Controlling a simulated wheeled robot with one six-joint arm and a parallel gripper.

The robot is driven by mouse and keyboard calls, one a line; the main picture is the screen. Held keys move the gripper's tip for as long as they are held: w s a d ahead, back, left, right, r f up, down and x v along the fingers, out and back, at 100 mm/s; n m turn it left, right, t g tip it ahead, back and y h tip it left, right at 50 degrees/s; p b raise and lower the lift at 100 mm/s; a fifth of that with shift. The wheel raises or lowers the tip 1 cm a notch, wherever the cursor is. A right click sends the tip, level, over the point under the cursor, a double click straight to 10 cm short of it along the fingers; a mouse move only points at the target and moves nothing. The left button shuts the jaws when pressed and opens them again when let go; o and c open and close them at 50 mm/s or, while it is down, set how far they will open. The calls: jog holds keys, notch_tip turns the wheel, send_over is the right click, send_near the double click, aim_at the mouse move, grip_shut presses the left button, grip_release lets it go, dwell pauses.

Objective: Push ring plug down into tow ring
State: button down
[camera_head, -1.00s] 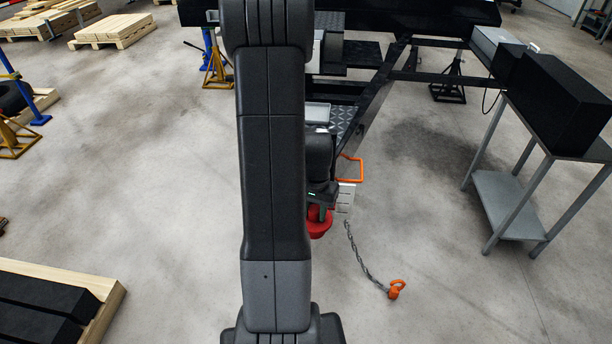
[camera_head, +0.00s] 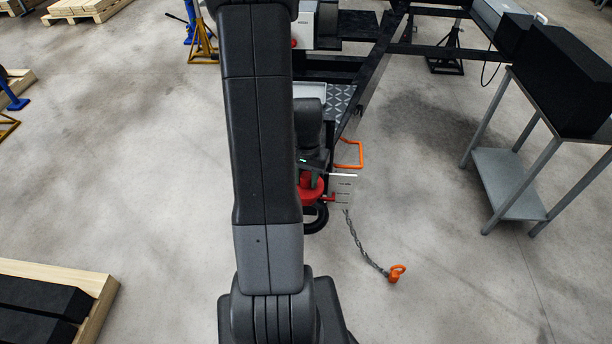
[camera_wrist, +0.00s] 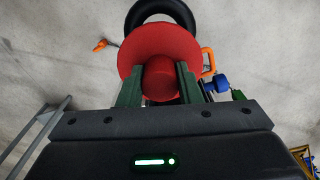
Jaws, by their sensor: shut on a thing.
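The red ring plug (camera_head: 306,191) is a round disc with a knob. My gripper (camera_wrist: 160,82) is shut on the knob (camera_wrist: 160,80), one green finger on each side. In the head view my gripper (camera_head: 312,172) is partly hidden by my arm, as is the plug's left part. The black tow ring (camera_head: 318,221) shows just below the plug in the head view. In the wrist view a curve of the tow ring (camera_wrist: 150,10) shows past the disc's far edge. The disc hides the rest, and I cannot tell whether plug and ring touch.
An orange loop handle (camera_head: 350,155) stands close right of my gripper. A chain (camera_head: 362,243) with an orange hook (camera_head: 397,272) lies on the floor. The dark trailer frame (camera_head: 368,75) is behind, and a grey table (camera_head: 535,115) stands at right.

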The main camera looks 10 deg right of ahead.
aim_at(306, 191)
jog(key=shift+f, duration=0.15)
jog(key=shift+f+b, duration=2.45)
jog(key=shift+f, duration=0.35)
jog(key=shift+f+b, duration=2.45)
jog(key=shift+f, duration=0.25)
jog(key=c, duration=0.9)
grip_release()
jog(key=shift+c, duration=0.2)
notch_tip(306, 191, up, 14)
jog(key=shift+f+p, duration=0.1)
jog(key=shift+p, duration=0.9)
notch_tip(306, 191, down, 13)
jog(key=b, duration=0.1)
